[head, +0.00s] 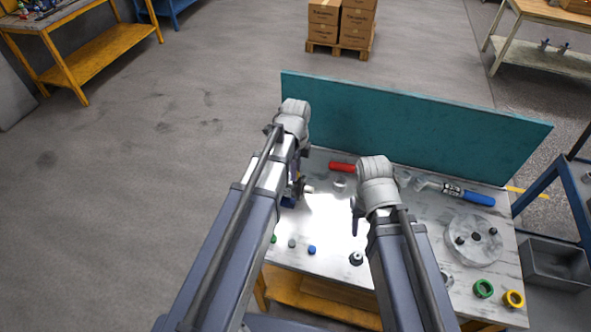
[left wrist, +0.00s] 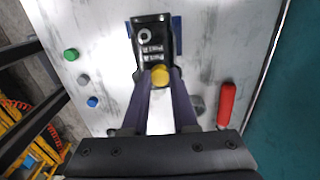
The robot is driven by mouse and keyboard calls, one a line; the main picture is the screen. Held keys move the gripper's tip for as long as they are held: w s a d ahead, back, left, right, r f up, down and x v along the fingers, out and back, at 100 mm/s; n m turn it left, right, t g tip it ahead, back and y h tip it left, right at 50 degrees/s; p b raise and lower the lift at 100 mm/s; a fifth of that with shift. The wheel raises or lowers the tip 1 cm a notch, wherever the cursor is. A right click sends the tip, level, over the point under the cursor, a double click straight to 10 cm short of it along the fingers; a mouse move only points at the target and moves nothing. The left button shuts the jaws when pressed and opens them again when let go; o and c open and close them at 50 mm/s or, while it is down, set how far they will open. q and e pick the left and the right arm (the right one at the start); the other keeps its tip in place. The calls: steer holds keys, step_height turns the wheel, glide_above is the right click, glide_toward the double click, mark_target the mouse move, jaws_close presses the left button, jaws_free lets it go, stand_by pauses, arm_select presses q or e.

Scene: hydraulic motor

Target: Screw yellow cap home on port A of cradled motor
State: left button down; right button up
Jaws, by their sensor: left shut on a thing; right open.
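The black motor (left wrist: 150,38) sits in a blue cradle (left wrist: 177,33), seen from above in the left wrist view. My right gripper (head: 356,215) is open and empty over the table, right of the motor.
Small green (left wrist: 70,54), grey (left wrist: 83,79) and blue (left wrist: 92,101) caps stand near the table edge. A red-handled tool (head: 342,167) lies by the teal back panel (head: 420,120).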

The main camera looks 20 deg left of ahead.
arm_select(q)
steer(key=shift+f+m, duration=0.1)
steer(key=shift+m, duration=0.8)
steer(key=c, duration=0.9)
jaws_free()
steer(key=shift+r+p, duration=0.5)
